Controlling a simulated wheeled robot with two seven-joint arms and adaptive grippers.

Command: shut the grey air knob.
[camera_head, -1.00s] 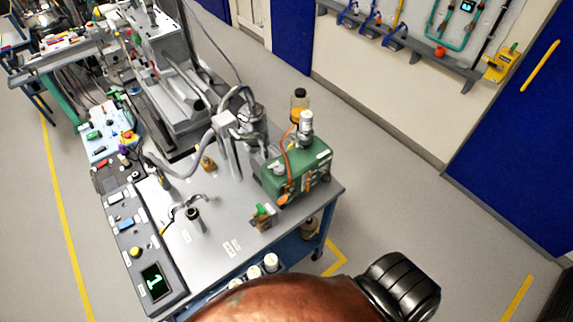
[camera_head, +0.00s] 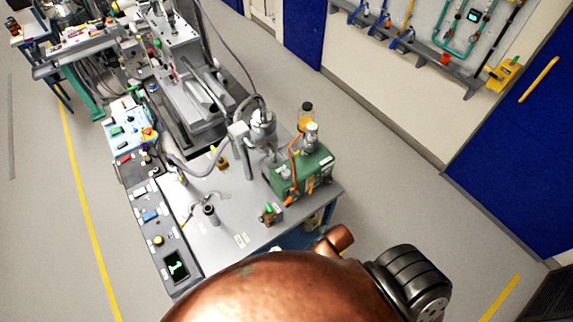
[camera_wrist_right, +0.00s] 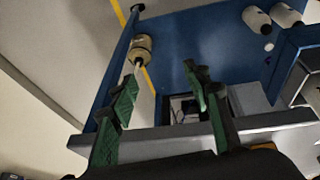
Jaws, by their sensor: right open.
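I cannot make out the grey air knob for certain in either view. My right gripper (camera_wrist_right: 161,82) is open and empty in the right wrist view, its two green-padded fingers well apart. Beyond the fingers are a blue table side and a tan round bottle-like thing (camera_wrist_right: 141,48), apart from them. In the head view, a copper-coloured arm part and a black ribbed joint of mine cover the bottom middle. They hide the near edge of the bench. My left gripper is not in view.
A grey-topped bench (camera_head: 225,228) carries a green pump-like box (camera_head: 300,172), a small stand (camera_head: 210,214) and a dark control panel with a green display (camera_head: 177,265). A wall rail (camera_head: 425,52) with blue-handled valves is at top right. The floor between is clear.

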